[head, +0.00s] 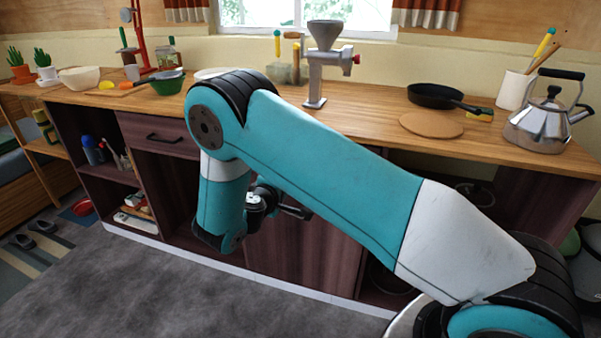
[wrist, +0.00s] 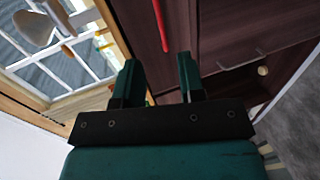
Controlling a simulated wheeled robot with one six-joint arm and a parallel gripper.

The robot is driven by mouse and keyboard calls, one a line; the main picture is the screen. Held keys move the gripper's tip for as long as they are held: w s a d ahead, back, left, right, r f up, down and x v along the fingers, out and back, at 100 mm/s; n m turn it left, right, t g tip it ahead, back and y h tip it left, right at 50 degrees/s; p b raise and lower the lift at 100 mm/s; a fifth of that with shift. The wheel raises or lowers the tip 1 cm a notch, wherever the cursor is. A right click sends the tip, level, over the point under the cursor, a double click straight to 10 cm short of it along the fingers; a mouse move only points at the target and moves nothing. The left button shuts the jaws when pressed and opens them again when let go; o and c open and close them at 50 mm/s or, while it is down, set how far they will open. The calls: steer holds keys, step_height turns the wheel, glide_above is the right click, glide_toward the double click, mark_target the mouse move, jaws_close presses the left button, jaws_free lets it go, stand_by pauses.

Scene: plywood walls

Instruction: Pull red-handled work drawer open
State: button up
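The red handle (wrist: 160,25) is a thin bar on a dark wood drawer front (wrist: 185,25) in the wrist view. The front looks flush with its neighbours. My gripper (wrist: 158,75) is open, with its two dark green fingers apart and nothing seen between them. The handle lies ahead of the fingertips, roughly in line with the gap, and appears apart from them. In the head view my arm hides the red handle, and my gripper (head: 290,208) shows only partly, in front of the cabinet.
A black-handled drawer (head: 160,137) is at the left of the cabinet. The wooden counter (head: 375,125) above carries a metal grinder (head: 322,65), a black pan (head: 436,96) and a kettle (head: 541,122). The grey floor (head: 180,290) in front is clear.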

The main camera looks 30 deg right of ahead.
steer(key=shift+n+t, duration=0.3)
steer(key=p+x, duration=0.1)
steer(key=x, duration=1.6)
steer(key=shift+w+d+f, duration=0.1)
steer(key=shift+w+d, duration=0.1)
steer(key=shift+d, duration=0.05)
jaws_close()
